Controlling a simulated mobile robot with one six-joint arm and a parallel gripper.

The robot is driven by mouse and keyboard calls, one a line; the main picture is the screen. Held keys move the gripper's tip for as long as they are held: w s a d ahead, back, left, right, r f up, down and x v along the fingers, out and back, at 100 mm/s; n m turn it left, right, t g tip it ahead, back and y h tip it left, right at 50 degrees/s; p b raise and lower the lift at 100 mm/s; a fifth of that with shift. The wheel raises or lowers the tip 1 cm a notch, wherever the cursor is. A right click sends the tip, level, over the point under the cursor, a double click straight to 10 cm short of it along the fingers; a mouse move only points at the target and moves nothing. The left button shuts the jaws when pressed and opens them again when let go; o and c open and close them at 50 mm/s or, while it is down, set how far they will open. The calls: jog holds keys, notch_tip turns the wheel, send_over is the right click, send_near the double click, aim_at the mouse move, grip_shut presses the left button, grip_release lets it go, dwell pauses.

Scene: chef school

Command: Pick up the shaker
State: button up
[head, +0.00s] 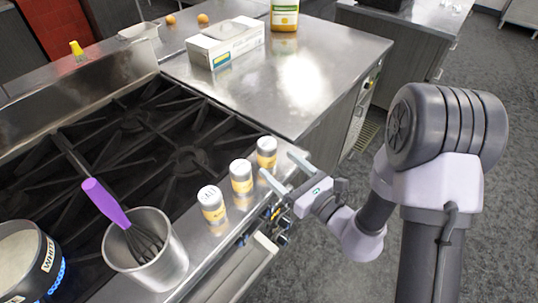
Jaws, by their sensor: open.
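Three similar shakers stand upright in a row on the steel front ledge of the stove in the head view. Each is white and grey with an orange-yellow label. The near shaker (212,207) is at the left, the middle shaker (241,178) follows, and the far shaker (266,153) is closest to the steel counter. My gripper (281,168) is open and empty. In the picture its two fingers point left, with the tips beside the far and middle shakers. I cannot tell whether a finger touches a shaker.
A metal pot (167,270) with a purple-handled whisk (104,201) stands at the ledge's left. Black grates (185,160) lie behind the shakers.

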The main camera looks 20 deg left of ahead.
aim_at(273, 154)
jog(key=x, duration=0.4)
jog(key=b+x, duration=0.1)
jog(key=x, duration=0.2)
jog(key=shift+w+d+r, duration=0.2)
jog(key=shift+w+r, duration=0.1)
jog(key=shift+r, duration=0.1)
grip_shut()
jog(key=shift+r, duration=0.15)
